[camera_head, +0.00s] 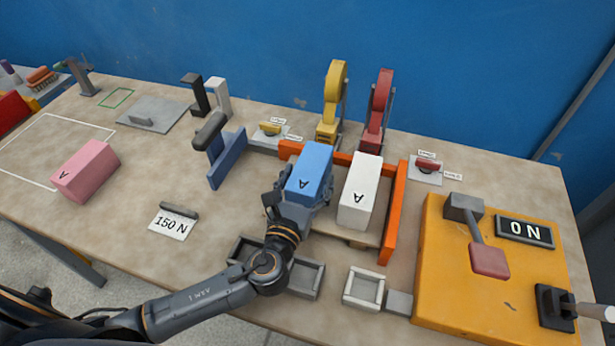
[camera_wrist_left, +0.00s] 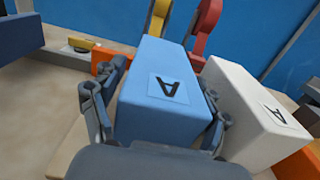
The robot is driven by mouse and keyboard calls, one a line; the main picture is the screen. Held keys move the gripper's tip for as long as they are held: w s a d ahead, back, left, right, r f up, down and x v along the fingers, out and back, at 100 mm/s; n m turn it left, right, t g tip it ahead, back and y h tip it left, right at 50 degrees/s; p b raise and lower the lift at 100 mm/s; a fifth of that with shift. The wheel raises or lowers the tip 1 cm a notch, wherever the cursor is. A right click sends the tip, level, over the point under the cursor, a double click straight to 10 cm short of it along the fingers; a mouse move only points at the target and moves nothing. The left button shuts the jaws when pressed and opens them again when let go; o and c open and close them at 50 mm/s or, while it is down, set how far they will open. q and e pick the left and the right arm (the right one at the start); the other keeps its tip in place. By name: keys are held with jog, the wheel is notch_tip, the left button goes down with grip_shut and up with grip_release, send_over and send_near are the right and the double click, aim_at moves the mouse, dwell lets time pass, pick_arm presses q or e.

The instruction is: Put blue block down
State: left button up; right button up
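The blue block (camera_head: 309,171), marked with an A, is between the fingers of my left gripper (camera_head: 297,197). In the left wrist view the blue block (camera_wrist_left: 165,95) fills the space between the two fingers of my left gripper (camera_wrist_left: 155,115), which appear to touch its sides. It is beside the white block (camera_head: 360,192), also marked A, inside the orange-edged mould (camera_head: 393,212). The white block also shows in the left wrist view (camera_wrist_left: 250,115). The underside of the blue block is hidden, so I cannot tell whether it rests on the mould's floor. My right gripper is not in view.
A pink block (camera_head: 87,171) lies at the left of the table. Yellow (camera_head: 334,100) and red (camera_head: 378,110) clamps stand behind the mould. An orange board (camera_head: 450,285) with a 0 N display (camera_head: 524,231) is at right. Empty trays (camera_head: 363,289) lie in front.

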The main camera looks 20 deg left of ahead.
aim_at(299, 199)
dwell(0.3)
pick_arm(q)
jog(key=shift+s+r, duration=0.1)
jog(key=s+b, duration=0.1)
jog(key=s, duration=0.9)
jog(key=shift+s+a, duration=0.15)
jog(key=shift+s, duration=0.2)
jog(key=shift+s+b, duration=0.3)
jog(key=shift+s, duration=0.25)
